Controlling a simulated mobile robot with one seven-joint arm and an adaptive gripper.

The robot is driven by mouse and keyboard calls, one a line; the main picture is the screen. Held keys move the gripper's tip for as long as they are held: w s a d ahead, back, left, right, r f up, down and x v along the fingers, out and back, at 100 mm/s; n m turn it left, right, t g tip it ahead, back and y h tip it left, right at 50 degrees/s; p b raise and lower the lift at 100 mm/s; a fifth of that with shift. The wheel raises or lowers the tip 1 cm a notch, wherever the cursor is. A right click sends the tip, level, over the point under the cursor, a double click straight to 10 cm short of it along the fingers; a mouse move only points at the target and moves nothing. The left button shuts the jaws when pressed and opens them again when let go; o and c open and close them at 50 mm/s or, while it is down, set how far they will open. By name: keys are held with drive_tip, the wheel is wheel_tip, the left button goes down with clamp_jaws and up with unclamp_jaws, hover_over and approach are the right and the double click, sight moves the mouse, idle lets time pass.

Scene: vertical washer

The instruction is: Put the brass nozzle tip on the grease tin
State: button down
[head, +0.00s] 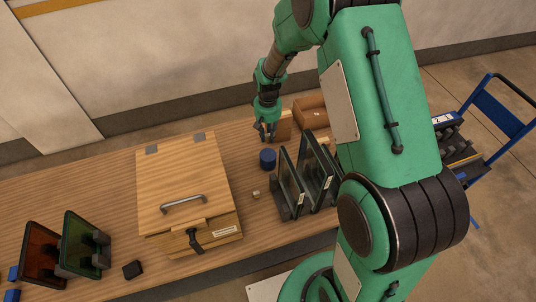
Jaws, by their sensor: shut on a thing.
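A short blue round tin (267,160), which I take as the grease tin, stands on the wooden table between the wooden box and the rack of dark panes. My gripper (267,136) points down just above and behind it in the head view. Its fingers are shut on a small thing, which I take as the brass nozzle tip. That thing is too small and too covered by the fingers to make out clearly. I cannot tell whether it touches the tin.
A lidded wooden box (170,185) with a handle is left of the tin. A small pale piece (256,194) lies in front of it. Upright dark panes (291,182) stand close on the right. A brown case (312,112) and a tan block (285,126) are behind.

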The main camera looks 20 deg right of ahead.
hover_over(268, 154)
drive_tip(key=shift+f, duration=3.1)
drive_tip(key=shift+f, duration=1.9)
drive_tip(key=shift+f, duration=0.1)
drive_tip(key=c, duration=1.5)
unclamp_jaws()
drive_tip(key=shift+c, duration=0.2)
wheel_tip(268, 154, up, 12)
drive_tip(key=shift+r, duration=0.15)
